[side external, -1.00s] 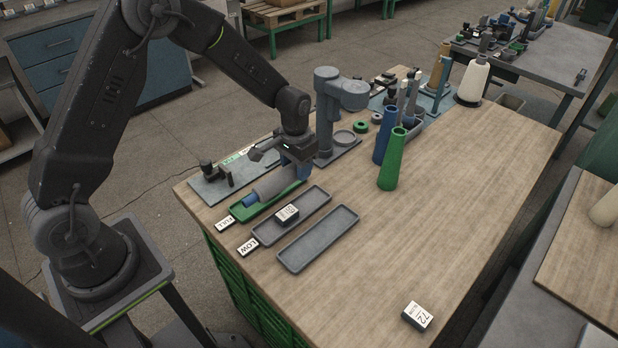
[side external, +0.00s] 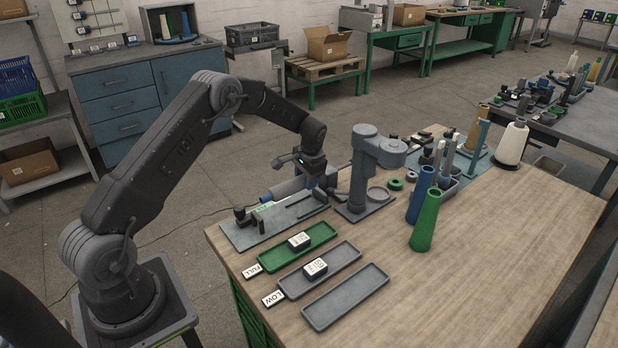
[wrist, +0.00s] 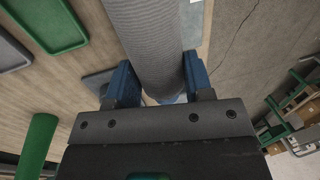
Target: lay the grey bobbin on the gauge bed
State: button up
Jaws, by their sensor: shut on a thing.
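The grey bobbin (side external: 288,187) is held roughly level in my gripper (side external: 311,178), with a blue end showing at its left. In the wrist view the ribbed grey bobbin (wrist: 148,40) lies between the blue finger pads of my gripper (wrist: 159,88), which are shut on it. The gauge bed (side external: 262,234) is a grey plate with a dark upright at its left end and a bracket at its right. The bobbin appears above the far side of the bed, apart from it; the exact height is unclear.
In front of the bed lie a green tray (side external: 322,230) and a grey tray (side external: 349,250), each with a dark labelled block, and an empty grey tray (side external: 350,300). A grey column device (side external: 365,170) stands close right. Green (side external: 427,220) and blue cones stand farther right.

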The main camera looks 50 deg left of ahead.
aim_at(305, 205)
jog(key=shift+f, duration=3.55)
jog(key=shift+f, duration=0.15)
jog(key=o, duration=1.4)
jog(key=shift+o, duration=0.2)
jog(key=shift+r, duration=4)
